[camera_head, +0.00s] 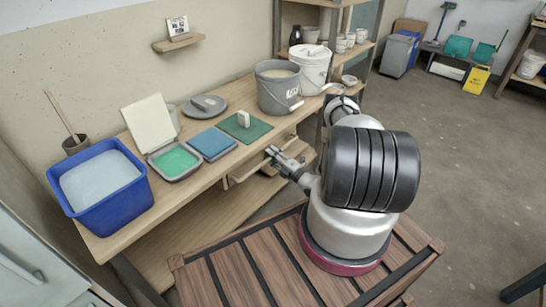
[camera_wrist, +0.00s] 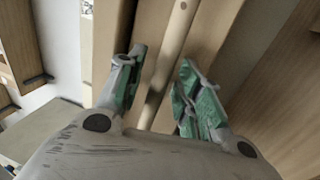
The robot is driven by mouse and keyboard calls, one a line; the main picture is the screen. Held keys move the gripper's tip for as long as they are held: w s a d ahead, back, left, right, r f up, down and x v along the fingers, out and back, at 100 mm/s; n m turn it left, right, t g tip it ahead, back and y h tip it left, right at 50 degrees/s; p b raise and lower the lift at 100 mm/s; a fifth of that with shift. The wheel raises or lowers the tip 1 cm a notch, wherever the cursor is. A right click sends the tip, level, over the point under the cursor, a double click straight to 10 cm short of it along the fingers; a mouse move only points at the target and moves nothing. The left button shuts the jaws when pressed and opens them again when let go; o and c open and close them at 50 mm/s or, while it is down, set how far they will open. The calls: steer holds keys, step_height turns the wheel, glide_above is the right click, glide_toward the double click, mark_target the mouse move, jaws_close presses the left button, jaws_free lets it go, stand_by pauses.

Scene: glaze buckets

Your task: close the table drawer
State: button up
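The table drawer (camera_head: 243,175) is under the front edge of the long wooden worktable (camera_head: 200,187). Its pale wood front juts out a little from the table, so it stands partly open; my arm hides part of it. My gripper (camera_head: 271,152) is at the drawer front. In the wrist view my gripper (camera_wrist: 158,88) has its two green-padded fingers spread apart. A pale rounded wooden bar (camera_wrist: 171,45) runs between the fingers, with gaps visible on both sides. I cannot tell whether either finger touches it.
On the table stand a blue tub (camera_head: 103,190), a green-filled tray (camera_head: 175,163), a blue tile (camera_head: 212,144), a green mat (camera_head: 255,134), a grey bucket (camera_head: 277,96) and a white bucket (camera_head: 309,75). A slatted brown surface (camera_head: 250,270) lies below my arm. Open floor (camera_head: 465,165) spreads right.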

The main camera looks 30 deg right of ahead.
steer(key=v, duration=1.2)
stand_by(0.4)
